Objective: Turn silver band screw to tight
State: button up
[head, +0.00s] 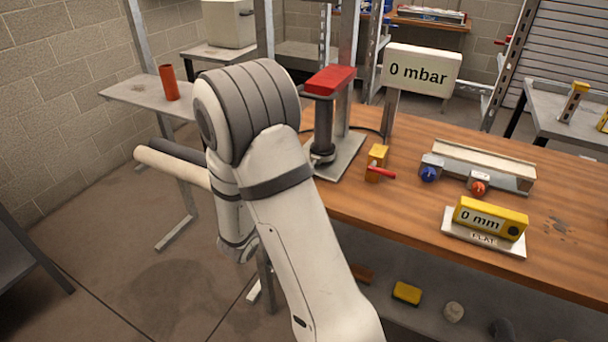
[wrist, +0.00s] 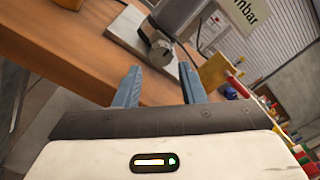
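The silver band screw (wrist: 160,52) shows in the wrist view as a round grey metal knob low on a dark upright cylinder (wrist: 178,20). The cylinder stands on a grey plate (wrist: 118,35). My gripper (wrist: 159,69) is open, its two blue fingers spread on either side of the screw's line, with nothing between them. The screw appears beyond the fingertips; I see no contact. In the head view the dark cylinder (head: 324,127) stands under a red-topped clamp (head: 330,81) with a band near its foot. There my arm hides my gripper, and I cannot make out the screw.
The wooden bench (head: 400,205) carries a yellow valve with a red lever (head: 378,165), blue (head: 429,173) and red (head: 479,186) knobs, and a yellow gauge reading 0 mm (head: 490,219). A sign (head: 420,71) reads 0 mbar. The bench's front edge lies beside my arm.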

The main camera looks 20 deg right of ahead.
jog(key=x, duration=0.5)
jog(key=shift+w+d, duration=0.1)
jog(key=shift+d, duration=0.1)
